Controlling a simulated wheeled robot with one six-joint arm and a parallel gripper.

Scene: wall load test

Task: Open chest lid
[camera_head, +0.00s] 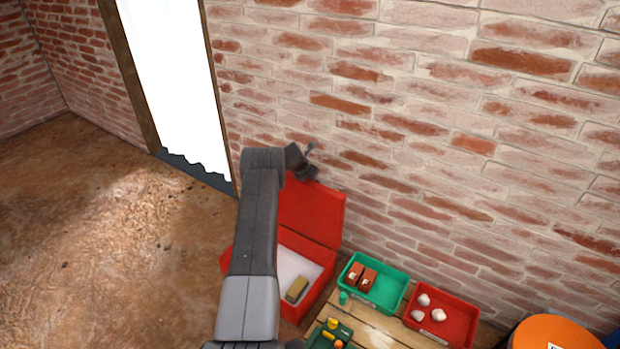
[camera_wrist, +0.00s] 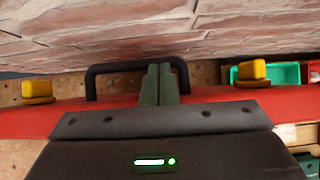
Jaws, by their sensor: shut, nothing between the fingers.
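The red chest (camera_head: 318,288) stands on the floor by the brick wall, partly hidden behind my arm. Its red lid (camera_head: 312,216) is raised and tilted back towards the wall, so the pale inside shows, with a tan block (camera_head: 297,289) in it. My gripper (camera_head: 309,160) is at the lid's upper edge, by the wall. In the wrist view, my dark green fingers (camera_wrist: 159,85) are together and empty, in front of the black handle (camera_wrist: 107,68) on the red lid edge (camera_wrist: 215,94). I cannot tell whether they touch it. Yellow latches (camera_wrist: 252,72) flank the handle.
A wooden table (camera_head: 375,331) right of the chest bears a green bin (camera_head: 400,297) with brown blocks and a red bin (camera_head: 467,312) with white lumps. An orange-topped drum (camera_head: 555,333) is at the lower right. Floor on the left is clear, by a bright doorway (camera_head: 172,75).

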